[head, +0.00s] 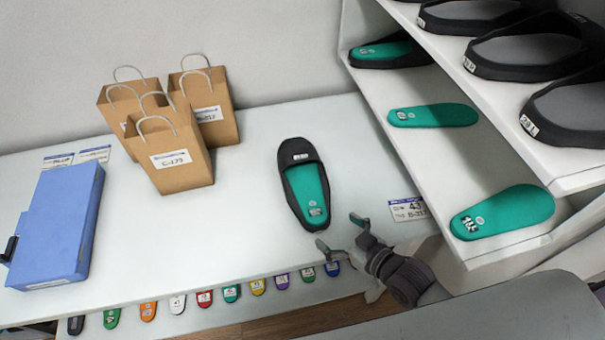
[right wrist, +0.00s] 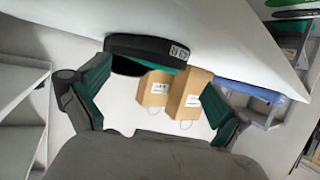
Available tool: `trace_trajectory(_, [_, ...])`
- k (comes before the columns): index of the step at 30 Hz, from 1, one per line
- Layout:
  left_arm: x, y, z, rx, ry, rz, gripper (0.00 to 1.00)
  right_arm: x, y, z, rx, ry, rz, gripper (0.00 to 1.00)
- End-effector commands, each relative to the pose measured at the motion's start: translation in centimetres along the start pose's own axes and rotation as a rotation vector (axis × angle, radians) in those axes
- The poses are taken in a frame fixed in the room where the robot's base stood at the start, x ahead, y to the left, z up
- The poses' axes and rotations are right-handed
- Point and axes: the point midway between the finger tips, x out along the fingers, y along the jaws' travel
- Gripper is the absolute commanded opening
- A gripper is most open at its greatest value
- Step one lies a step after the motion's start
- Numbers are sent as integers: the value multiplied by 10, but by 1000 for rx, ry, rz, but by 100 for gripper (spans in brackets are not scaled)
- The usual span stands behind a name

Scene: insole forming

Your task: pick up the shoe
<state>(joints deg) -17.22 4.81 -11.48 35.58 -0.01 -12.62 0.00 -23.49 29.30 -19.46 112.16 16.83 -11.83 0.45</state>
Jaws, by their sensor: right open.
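The shoe (head: 304,184) is a black slide sandal with a green insole, lying on the white table with its strap end toward the back. My right gripper (head: 340,232) is open and empty at the table's front, just in front of the shoe's near end and a little to its right. In the right wrist view the shoe (right wrist: 148,50) shows at the top, beyond the two spread fingers of the gripper (right wrist: 150,98). The fingers do not close around it. My left gripper is not in view.
Several paper bags (head: 180,165) stand at the back left of the table (head: 250,235). A blue box (head: 58,225) lies at the left. A shelf (head: 450,165) with insoles and shoes rises at the right. A label card (head: 408,209) lies right of the gripper. Coloured insoles line the front below.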

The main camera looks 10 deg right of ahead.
Motion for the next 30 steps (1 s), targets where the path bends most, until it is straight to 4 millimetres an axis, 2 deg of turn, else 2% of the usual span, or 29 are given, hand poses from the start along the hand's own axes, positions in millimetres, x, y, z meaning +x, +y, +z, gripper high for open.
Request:
trace_trajectory(7, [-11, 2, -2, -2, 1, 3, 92, 31, 3, -8, -2, 2, 2, 100])
trace_trajectory(12, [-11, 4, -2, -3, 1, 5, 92, 50, 2, -5, -2, 0, 0, 100])
trace_trajectory(20, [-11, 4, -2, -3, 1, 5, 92, 52, 2, -4, -2, 0, -1, 100])
trace_trajectory(30, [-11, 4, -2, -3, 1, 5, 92, 52, 2, -4, -2, 0, -1, 43])
